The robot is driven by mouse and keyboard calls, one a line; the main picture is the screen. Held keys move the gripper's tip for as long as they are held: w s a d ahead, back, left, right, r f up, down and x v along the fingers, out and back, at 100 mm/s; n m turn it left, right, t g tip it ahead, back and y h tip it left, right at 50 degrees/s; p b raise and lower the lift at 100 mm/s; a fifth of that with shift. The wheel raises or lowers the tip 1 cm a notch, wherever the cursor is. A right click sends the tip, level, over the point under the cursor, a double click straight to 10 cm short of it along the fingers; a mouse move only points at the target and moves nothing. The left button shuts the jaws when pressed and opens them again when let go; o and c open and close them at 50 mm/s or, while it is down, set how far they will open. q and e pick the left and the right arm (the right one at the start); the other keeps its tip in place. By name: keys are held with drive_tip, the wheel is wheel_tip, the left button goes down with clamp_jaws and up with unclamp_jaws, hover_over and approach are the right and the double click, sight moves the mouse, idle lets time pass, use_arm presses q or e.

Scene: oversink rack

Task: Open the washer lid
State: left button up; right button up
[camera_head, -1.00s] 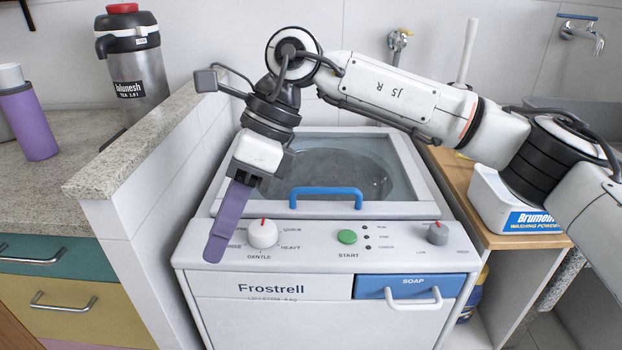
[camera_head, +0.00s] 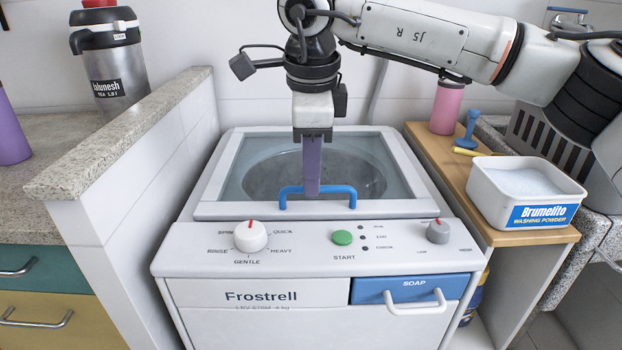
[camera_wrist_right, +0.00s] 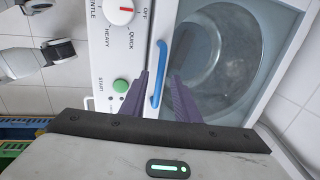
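The washer (camera_head: 260,293) stands in the middle of the head view, with its glass lid (camera_head: 211,210) shut flat on top. A blue arched handle (camera_head: 283,197) sits at the lid's front edge and also shows in the right wrist view (camera_wrist_right: 159,72). My right gripper (camera_head: 312,192) points down at the handle with purple fingers. In the right wrist view its two fingers (camera_wrist_right: 160,83) are apart, one on each side of the handle; contact cannot be told.
A tiled partition with a stone top (camera_head: 125,130) stands left of the washer. On the right, a wooden shelf (camera_head: 420,145) holds a washing powder tub (camera_head: 490,200) and a pink bottle (camera_head: 446,108). The control panel (camera_head: 200,262) with knobs lies in front of the lid.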

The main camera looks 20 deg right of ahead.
drive_tip(key=shift+w+f, duration=0.15)
drive_tip(key=shift+f, duration=0.55)
use_arm(q)
drive_tip(key=shift+w+r, duration=0.2)
drive_tip(key=shift+r, duration=0.1)
use_arm(e)
clamp_jaws()
use_arm(q)
drive_tip(key=shift+f, duration=0.2)
use_arm(e)
drive_tip(key=shift+r, duration=0.1)
